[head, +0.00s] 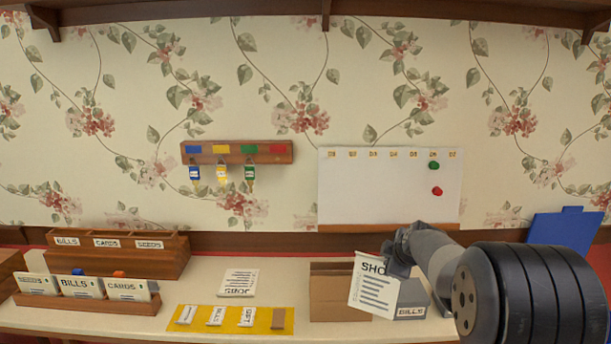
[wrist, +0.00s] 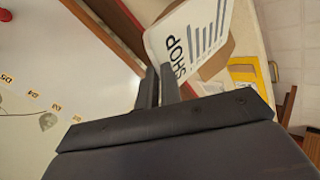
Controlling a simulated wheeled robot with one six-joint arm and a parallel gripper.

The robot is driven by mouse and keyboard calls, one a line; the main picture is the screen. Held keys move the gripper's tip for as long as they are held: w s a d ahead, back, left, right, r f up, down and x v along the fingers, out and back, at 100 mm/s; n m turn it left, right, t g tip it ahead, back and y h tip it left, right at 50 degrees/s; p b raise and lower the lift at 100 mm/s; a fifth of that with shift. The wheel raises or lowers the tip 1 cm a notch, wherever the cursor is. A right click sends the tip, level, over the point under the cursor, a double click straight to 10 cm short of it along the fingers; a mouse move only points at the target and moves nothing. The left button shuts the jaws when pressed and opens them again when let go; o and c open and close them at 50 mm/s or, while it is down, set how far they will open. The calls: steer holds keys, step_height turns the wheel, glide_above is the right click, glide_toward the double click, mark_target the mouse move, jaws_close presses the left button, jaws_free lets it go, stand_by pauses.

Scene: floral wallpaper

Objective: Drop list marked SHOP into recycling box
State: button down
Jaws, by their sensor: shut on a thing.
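My gripper (head: 390,258) is shut on the white list marked SHOP (head: 372,288), gripping it near its top right corner. The list hangs slightly tilted above the desk, its heading partly covered by the gripper. In the wrist view, my gripper's fingers (wrist: 160,85) meet at the edge of the list (wrist: 195,35). A blue object with a raised tab (head: 565,228) stands at the far right, partly hidden by my arm.
Behind the list stand a brown box (head: 328,300) and a grey holder (head: 412,296) labelled BILLS. A JOBS list (head: 239,282) and a yellow mat (head: 262,320) lie to the left. A wooden sorter (head: 130,262) and card rack (head: 60,302) stand farther left. A whiteboard (head: 385,190) is behind.

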steer(key=m, duration=0.1)
glide_toward(388, 290)
steer(key=shift+h, duration=0.4)
steer(key=x, duration=0.5)
steer(key=shift+a+f, duration=0.15)
steer(key=shift+a, duration=0.15)
steer(key=shift+a, duration=3.45)
